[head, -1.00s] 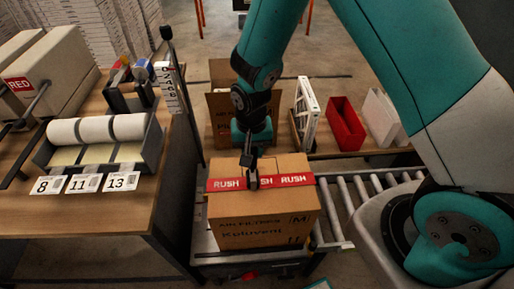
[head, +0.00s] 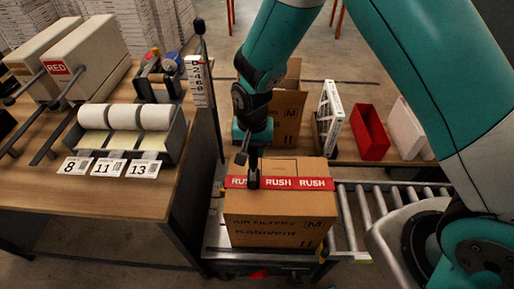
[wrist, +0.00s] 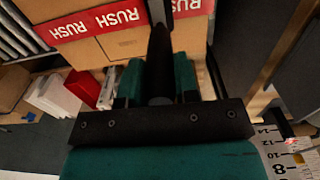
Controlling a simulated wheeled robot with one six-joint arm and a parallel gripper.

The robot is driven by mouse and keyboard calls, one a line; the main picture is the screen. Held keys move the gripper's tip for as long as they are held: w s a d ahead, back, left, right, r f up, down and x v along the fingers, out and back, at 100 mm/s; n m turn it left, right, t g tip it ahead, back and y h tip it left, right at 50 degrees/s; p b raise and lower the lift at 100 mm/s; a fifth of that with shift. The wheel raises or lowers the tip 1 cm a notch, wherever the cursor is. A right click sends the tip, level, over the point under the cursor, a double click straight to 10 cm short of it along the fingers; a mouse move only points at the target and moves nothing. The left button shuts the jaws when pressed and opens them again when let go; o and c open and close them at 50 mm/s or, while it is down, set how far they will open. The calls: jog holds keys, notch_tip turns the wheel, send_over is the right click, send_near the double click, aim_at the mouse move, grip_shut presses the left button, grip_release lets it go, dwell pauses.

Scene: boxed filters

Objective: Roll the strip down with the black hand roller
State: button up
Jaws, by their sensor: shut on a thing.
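The brown cardboard box (head: 275,231) stands on the conveyor platform. The red RUSH strip (head: 312,184) lies across its top near the front edge; the strip also shows in the wrist view (wrist: 124,17). My gripper (head: 252,148) is above the strip's left part, shut on the black hand roller (head: 254,179). The roller points down at the strip, over the left RUSH print; I cannot tell whether it presses on it. In the wrist view the roller's dark handle (wrist: 160,60) stands between the teal fingers. The strip under the roller is hidden.
A bench (head: 150,200) with a label-roll dispenser (head: 165,140) and number cards stands left. A post with a number scale (head: 197,82) rises beside the box. Behind are an open carton (head: 289,112), a white-framed filter (head: 330,115) and a red bin (head: 369,133). Conveyor rollers (head: 365,205) lie right.

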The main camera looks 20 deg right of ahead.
jog(key=a, duration=0.1)
jog(key=w+a, duration=0.1)
jog(key=a, duration=0.3)
jog(key=shift+w+a+r, duration=0.1)
jog(key=shift+w+r, duration=0.05)
jog(key=shift+w, duration=0.2)
dwell(0.3)
notch_tip(320, 180, up, 8)
jog(key=p, duration=0.5)
dwell(1.0)
